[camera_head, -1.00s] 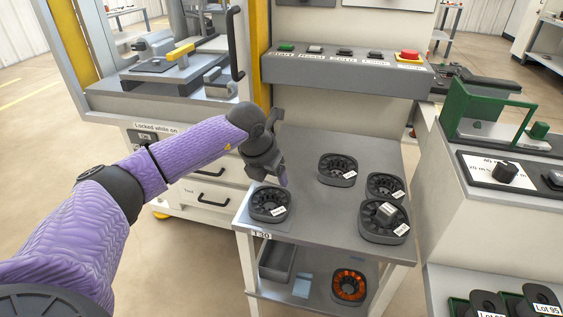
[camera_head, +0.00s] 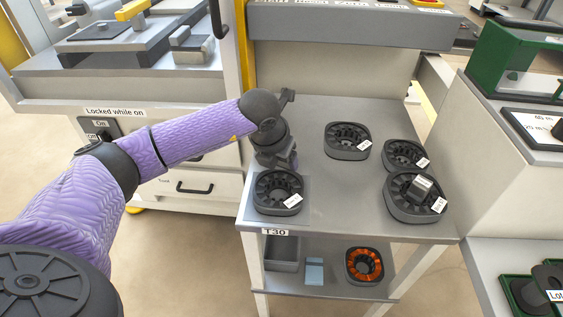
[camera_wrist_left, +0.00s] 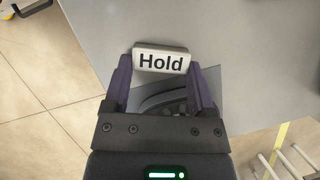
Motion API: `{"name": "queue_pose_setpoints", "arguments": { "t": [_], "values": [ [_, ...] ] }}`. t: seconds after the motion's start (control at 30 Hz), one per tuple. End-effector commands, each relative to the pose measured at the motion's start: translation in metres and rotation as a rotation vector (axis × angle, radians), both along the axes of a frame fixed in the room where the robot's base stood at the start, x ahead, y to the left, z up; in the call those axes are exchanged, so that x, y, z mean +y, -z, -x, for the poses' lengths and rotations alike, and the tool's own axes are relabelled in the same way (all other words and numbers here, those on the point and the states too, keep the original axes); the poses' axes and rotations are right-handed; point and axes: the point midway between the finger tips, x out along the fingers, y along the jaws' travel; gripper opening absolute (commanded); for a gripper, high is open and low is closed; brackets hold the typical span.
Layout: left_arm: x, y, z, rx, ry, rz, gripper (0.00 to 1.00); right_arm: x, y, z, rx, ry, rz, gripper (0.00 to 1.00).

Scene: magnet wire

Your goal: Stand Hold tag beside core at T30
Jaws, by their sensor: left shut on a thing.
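The Hold tag (camera_wrist_left: 161,61), a small pale block with black lettering, is between the fingertips of my left gripper (camera_wrist_left: 162,72) in the left wrist view. In the head view my left gripper (camera_head: 284,160) points down just behind the dark ring-shaped core (camera_head: 264,200) at the T30 label (camera_head: 275,232), and I cannot make out the tag there. The core sits at the table's front left corner, with a small white label on it. Part of it shows between the fingers in the left wrist view (camera_wrist_left: 165,98). I cannot tell whether the tag touches the table.
Several other dark cores stand on the grey table (camera_head: 330,205), including one at the back (camera_head: 347,141) and one with a grey block on it (camera_head: 412,208). The lower shelf holds a copper-wound core (camera_head: 364,266) and a grey bin (camera_head: 283,252). A control panel (camera_head: 350,25) overhangs the back.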

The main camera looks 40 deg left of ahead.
Motion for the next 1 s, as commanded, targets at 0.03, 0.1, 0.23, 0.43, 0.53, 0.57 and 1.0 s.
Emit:
{"name": "queue_pose_setpoints", "arguments": {
  "t": [0.03, 0.1, 0.23, 0.43, 0.53, 0.57, 1.0],
  "values": [
    [0.0, -0.002, 0.0, 0.0, 0.0, 0.0, 0.17, 0.0, -0.001, -0.001, -0.002, 0.0, 0.0, 0.59],
    [0.0, -0.002, 0.0, 0.0, 0.0, 0.0, 0.17, 0.001, -0.002, -0.001, -0.002, 0.001, -0.002, 0.59],
    [0.0, 0.001, 0.0, 0.001, 0.0, 0.0, 0.17, 0.005, 0.001, 0.0, -0.001, 0.003, -0.007, 0.59],
    [0.0, 0.0, 0.0, 0.0, 0.0, 0.0, 1.0, 0.009, 0.001, -0.001, -0.003, 0.008, -0.014, 0.59],
    [0.0, 0.0, 0.0, 0.0, 0.0, 0.0, 1.0, 0.009, 0.001, -0.001, -0.003, 0.006, -0.013, 0.59],
    [0.0, 0.0, 0.0, 0.0, 0.0, 0.0, 1.0, 0.009, 0.001, -0.002, -0.003, 0.006, -0.013, 0.59],
    [-0.005, -0.093, 0.034, -0.006, 0.0, -0.001, 1.0, 0.003, -0.05, -0.018, -0.045, 0.002, -0.004, 0.59]
  ]
}}
